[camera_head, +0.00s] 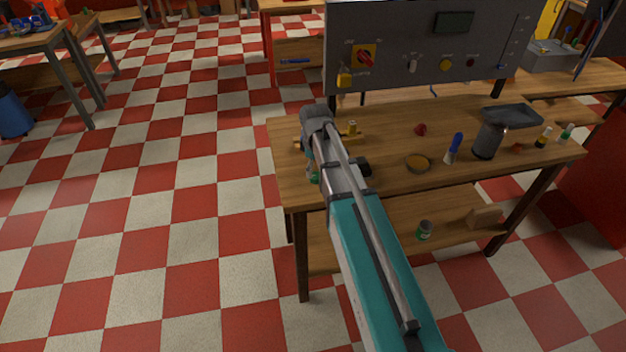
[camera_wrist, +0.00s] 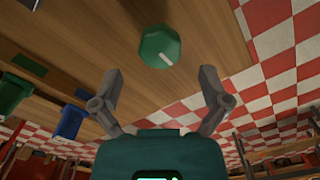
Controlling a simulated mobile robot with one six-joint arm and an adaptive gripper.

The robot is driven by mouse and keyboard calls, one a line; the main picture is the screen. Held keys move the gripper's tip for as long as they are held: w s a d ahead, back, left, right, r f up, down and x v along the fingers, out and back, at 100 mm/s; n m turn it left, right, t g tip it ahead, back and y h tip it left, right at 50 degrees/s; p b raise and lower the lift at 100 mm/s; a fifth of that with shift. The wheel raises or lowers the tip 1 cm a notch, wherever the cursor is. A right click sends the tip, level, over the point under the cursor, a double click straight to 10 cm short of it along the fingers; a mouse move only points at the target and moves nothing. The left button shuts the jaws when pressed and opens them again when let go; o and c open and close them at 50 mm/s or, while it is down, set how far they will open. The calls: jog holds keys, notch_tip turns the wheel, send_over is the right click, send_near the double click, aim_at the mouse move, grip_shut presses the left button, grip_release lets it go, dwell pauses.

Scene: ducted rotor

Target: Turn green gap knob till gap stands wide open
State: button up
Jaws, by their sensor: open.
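The green knob (camera_wrist: 160,47) is a faceted, roughly round knob with a white pointer line. It sits on the wooden table top in the wrist view, its line pointing to the lower right. My gripper (camera_wrist: 160,76) is open and empty. Its two grey fingers are spread wide below the knob in the picture, one to each side, and appear apart from it. In the head view a small green patch that looks like the knob (camera_head: 314,179) shows by the left end of the table, next to my arm's end. My arm hides much of that area, and no gap is clearly visible.
The wooden table (camera_head: 390,185) holds a blue-handled tool (camera_head: 453,148), a shallow round dish (camera_head: 418,163), a red knob (camera_head: 420,129) and a dark grey hopper (camera_head: 489,138). A grey control panel (camera_head: 400,50) stands behind. Blue and green bins (camera_wrist: 72,121) show in the wrist view.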

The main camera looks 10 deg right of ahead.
aim_at(315, 175)
jog(key=shift+f+b, duration=1.4)
jog(key=shift+f, duration=0.3)
jog(key=c, duration=1)
jog(key=shift+a, duration=0.3)
jog(key=shift+c, duration=0.8)
jog(key=shift+d, duration=0.25)
jog(key=shift+s+d+m, duration=0.1)
jog(key=shift+m, duration=0.2)
